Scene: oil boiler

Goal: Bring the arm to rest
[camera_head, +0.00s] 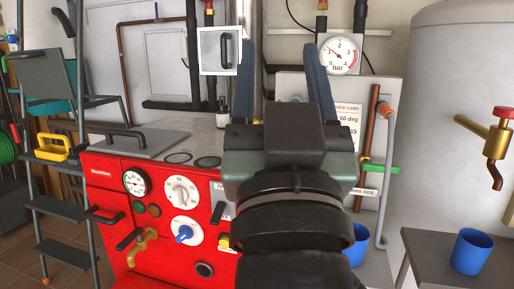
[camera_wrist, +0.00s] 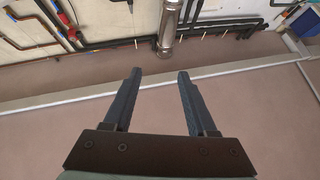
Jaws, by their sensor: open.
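My gripper (camera_head: 282,75) stands in the middle of the head view, with its two dark blue fingers pointing up and spread wide apart. Nothing is between the fingers. In the wrist view my gripper (camera_wrist: 158,78) is also open and empty, with a plain wall and pipes beyond the fingertips. My arm and gripper body hide part of the red boiler (camera_head: 110,185) and part of the white panel behind it.
A pressure gauge (camera_head: 339,55) and a service card (camera_head: 349,113) are right of the gripper. A grey tank (camera_head: 448,90) with a brass tap (camera_head: 495,140) stands farther right. A blue cup (camera_head: 472,251) sits on a dark table. A stepladder (camera_head: 62,200) stands left.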

